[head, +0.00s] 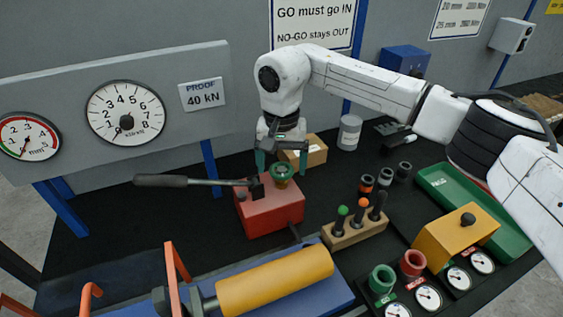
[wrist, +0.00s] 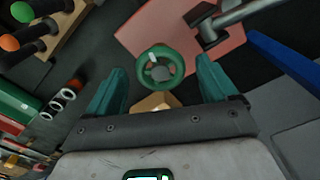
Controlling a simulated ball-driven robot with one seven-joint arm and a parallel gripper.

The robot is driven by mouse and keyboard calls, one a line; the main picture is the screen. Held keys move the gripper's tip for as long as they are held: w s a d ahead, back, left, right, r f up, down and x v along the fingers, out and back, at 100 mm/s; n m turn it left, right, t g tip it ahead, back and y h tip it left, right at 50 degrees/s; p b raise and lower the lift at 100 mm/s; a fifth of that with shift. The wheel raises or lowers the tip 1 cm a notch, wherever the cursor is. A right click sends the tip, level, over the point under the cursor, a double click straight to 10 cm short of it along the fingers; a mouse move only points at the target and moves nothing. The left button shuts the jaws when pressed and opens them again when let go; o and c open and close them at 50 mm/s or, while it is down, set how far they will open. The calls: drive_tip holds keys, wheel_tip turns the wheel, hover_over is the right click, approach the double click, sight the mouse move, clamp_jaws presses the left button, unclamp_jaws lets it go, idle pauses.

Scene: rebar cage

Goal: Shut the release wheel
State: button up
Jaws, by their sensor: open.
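The release wheel (head: 281,173) is a small green ring on the right rear part of the red pump block (head: 272,214). It also shows in the wrist view (wrist: 160,67), centred ahead of and between my two green fingers. A black-gripped pump lever (head: 185,181) extends left from the block.
A wooden plug rack (head: 354,232) stands right of the block. A cardboard box (head: 304,153) is behind my gripper. A yellow cylinder (head: 275,280) lies in front on a blue bed. Two dials hang on the grey panel (head: 190,65); the large one (head: 125,112) points near zero.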

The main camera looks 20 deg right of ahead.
drive_tip(key=shift+f, duration=0.35)
drive_tip(key=shift+c, duration=0.2)
drive_tip(key=c, duration=1)
